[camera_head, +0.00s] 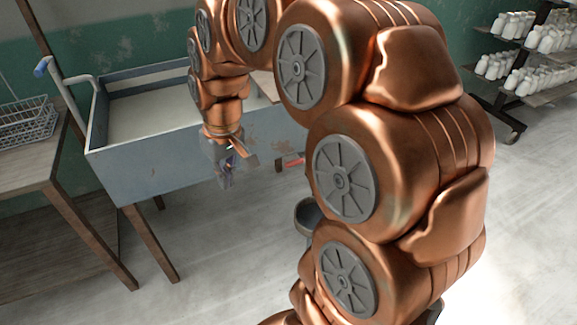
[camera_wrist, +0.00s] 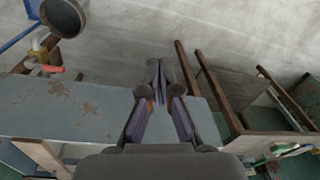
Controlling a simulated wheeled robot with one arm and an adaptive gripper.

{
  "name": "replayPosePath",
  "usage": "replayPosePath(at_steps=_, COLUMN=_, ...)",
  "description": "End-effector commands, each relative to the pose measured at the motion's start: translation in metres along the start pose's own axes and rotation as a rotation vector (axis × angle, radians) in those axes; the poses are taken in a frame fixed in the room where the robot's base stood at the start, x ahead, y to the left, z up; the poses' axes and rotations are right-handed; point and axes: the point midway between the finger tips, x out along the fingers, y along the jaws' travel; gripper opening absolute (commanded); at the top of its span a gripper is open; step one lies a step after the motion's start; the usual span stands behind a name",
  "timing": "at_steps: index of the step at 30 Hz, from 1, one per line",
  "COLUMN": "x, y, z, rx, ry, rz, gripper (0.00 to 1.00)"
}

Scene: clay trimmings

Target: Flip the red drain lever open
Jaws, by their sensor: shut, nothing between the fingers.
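The red drain lever (camera_head: 293,161) shows as a small red bar low on the front of the blue-grey trough (camera_head: 140,170), partly hidden behind my arm.
A grey bucket (camera_head: 306,213) stands on the floor below the lever, partly hidden by my arm. A wooden table with a wire basket (camera_head: 27,122) is at the left. A rack of white bottles (camera_head: 545,40) is at the back right. The floor in front is clear.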

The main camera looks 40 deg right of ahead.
Motion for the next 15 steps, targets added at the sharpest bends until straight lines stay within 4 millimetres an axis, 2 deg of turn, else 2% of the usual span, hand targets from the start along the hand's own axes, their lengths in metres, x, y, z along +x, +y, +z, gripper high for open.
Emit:
replayPosePath(at_steps=1, x=0.018, y=0.015, z=-0.018, rx=0.015, ry=0.021, rz=-0.002, gripper=0.0)
replayPosePath(at_steps=6, x=0.048, y=0.069, z=-0.069, rx=0.056, ry=0.089, rz=-0.003, gripper=0.0)
replayPosePath(at_steps=11, x=0.077, y=0.131, z=-0.109, rx=0.104, ry=0.154, rz=0.012, gripper=0.0)
replayPosePath(at_steps=15, x=0.105, y=0.195, z=-0.135, rx=0.156, ry=0.206, rz=0.035, gripper=0.0)
